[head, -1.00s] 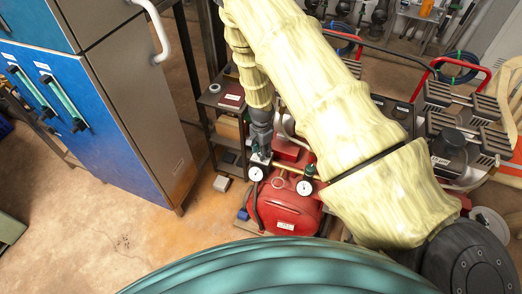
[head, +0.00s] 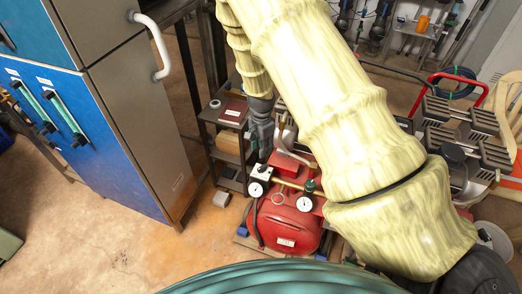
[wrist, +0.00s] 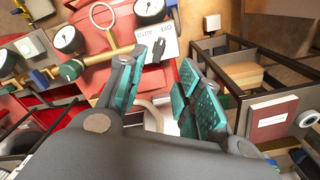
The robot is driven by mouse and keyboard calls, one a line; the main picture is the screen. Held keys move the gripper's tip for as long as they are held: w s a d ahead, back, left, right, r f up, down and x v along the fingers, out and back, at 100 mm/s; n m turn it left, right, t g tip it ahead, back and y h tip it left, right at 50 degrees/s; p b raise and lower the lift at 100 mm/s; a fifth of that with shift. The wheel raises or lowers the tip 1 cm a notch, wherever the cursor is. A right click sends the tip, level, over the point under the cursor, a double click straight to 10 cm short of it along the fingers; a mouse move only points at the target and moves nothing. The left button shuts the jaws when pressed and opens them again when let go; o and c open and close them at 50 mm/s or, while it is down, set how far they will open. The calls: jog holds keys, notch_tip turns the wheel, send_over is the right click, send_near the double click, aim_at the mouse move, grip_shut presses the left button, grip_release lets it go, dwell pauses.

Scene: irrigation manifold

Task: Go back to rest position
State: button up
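My gripper (wrist: 165,85) shows large in the wrist view, with its two teal-padded fingers apart and nothing between them. In the head view my gripper (head: 261,145) hangs at the end of my cream-sleeved arm, just above the red compressor (head: 290,222). The compressor's white OFF/AUTO switch plate (wrist: 157,42) lies beyond the fingertips in the wrist view, with a black lever on it. I cannot tell from these views whether a finger touches the switch.
Pressure gauges (head: 305,203) and a brass pipe with a ring sit on the compressor. A dark shelf rack (head: 228,143) stands close to my gripper's left in the head view. A blue and grey cabinet (head: 120,110) stands at the left. Open floor (head: 100,225) lies in front of it.

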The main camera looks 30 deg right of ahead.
dwell(0.5)
jog(key=s+f+n+g+h, duration=0.1)
jog(key=s+f+n, duration=0.1)
jog(key=s+f, duration=0.35)
jog(key=s+f+n+h, duration=0.1)
jog(key=s+f+n, duration=0.15)
jog(key=s, duration=0.55)
jog(key=s+a+f+n, duration=0.1)
jog(key=s+a+n, duration=0.2)
jog(key=s, duration=0.5)
jog(key=s+a+f+n+y, duration=0.1)
jog(key=s+a+f+n, duration=0.1)
jog(key=s, duration=0.6)
jog(key=s+a+f+n+t+y, duration=0.1)
jog(key=s+a+f+n, duration=0.1)
jog(key=s+a+n, duration=0.2)
jog(key=s+n, duration=0.2)
jog(key=s, duration=0.2)
jog(key=shift+a+f, duration=0.25)
jog(key=shift+a, duration=0.1)
